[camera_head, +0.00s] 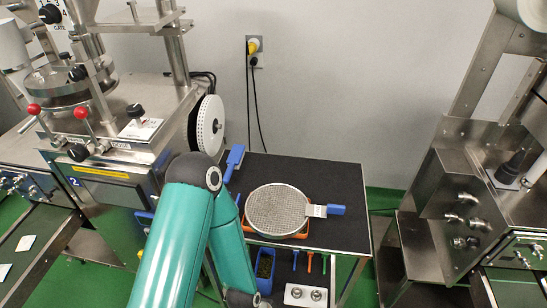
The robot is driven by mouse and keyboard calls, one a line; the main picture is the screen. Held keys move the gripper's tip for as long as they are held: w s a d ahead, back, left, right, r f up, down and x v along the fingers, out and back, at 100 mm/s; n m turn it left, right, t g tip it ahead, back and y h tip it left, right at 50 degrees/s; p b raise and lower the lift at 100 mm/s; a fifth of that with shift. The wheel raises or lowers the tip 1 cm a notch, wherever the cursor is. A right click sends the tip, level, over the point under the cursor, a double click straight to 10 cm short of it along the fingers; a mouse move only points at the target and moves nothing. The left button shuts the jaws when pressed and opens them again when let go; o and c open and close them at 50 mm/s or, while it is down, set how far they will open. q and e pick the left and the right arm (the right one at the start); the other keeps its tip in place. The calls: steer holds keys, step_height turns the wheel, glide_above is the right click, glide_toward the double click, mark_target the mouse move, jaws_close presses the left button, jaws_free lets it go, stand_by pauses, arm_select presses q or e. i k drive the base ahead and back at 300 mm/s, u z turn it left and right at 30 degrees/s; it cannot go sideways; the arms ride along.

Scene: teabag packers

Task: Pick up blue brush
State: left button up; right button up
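A blue flat-headed tool (235,156), which looks like the blue brush, lies at the left edge of the black-topped table (345,185). Its handle points down and left toward my teal arm, and its lower end is partly hidden by that arm. My teal arm rises from the bottom left, bends at its elbow and runs back down in front of the table's left side. Its gripper is below the frame or hidden. My other arm and gripper do not show.
A round mesh sieve (278,209) with a blue handle sits on an orange-rimmed thing on the table. A blue bin (265,267) and several coloured handles show below. Steel machines stand left (110,150) and right (440,220). The table's back right is clear.

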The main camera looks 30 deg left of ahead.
mark_target(236, 156)
steer(key=u, duration=0.25)
steer(key=i, duration=0.2)
steer(key=z, duration=2.4)
steer(key=k, duration=0.5)
steer(key=u, duration=0.8)
steer(key=k, duration=0.55)
steer(key=u, duration=0.9)
steer(key=i, duration=0.5)
steer(key=u, duration=0.05)
